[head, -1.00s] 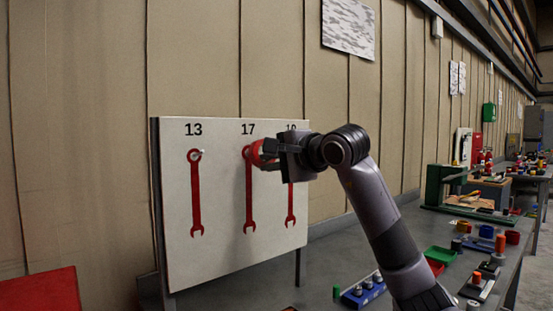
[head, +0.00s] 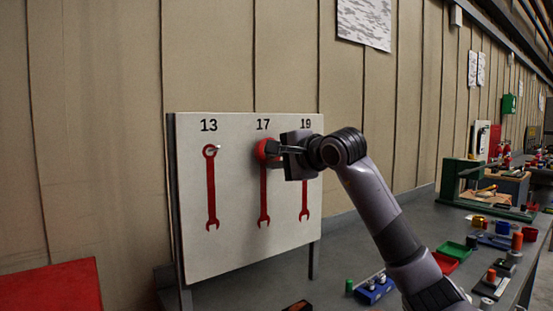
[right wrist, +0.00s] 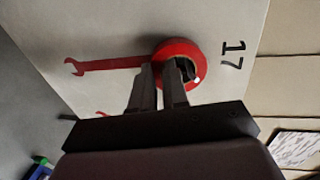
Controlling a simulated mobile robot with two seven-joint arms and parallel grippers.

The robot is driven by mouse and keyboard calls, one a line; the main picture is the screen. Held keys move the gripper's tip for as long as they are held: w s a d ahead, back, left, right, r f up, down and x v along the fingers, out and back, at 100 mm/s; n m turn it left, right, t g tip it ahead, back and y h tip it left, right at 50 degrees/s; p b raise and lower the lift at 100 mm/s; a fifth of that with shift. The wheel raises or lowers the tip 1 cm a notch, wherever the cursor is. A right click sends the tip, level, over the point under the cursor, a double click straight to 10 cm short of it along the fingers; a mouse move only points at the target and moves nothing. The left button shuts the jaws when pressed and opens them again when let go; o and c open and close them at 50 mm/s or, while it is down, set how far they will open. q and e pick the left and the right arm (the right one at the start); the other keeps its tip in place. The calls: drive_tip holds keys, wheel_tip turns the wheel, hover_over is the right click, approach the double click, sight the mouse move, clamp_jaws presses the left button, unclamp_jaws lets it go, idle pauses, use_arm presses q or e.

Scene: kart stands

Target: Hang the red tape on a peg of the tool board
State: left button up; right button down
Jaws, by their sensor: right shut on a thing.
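The white tool board (head: 238,240) stands upright on the bench, with red wrench outlines under the numbers 13, 17 and 19. A peg (head: 214,149) shows at the top of the 13 outline. My right gripper (head: 277,150) is shut on the red tape (head: 264,147) at the head of the 17 outline. In the right wrist view the tape (right wrist: 191,47) is a red ring against the board below the 17, with the fingers (right wrist: 165,75) at its near side. A light peg tip seems to show inside the ring; how far the ring is on it I cannot tell. My left gripper is out of view.
The grey bench (head: 345,255) runs to the right with a blue holder (head: 374,289), a green tray (head: 453,250), a red tray (head: 444,263) and several small parts. A green frame (head: 462,185) stands farther back. A red surface (head: 50,290) is at the lower left.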

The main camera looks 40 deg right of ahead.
idle(0.3)
drive_tip(key=c, duration=1.1)
unclamp_jaws()
drive_tip(key=shift+o, duration=0.2)
drive_tip(key=shift+s+r, duration=0.1)
drive_tip(key=b+v, duration=0.2)
drive_tip(key=v, duration=0.5)
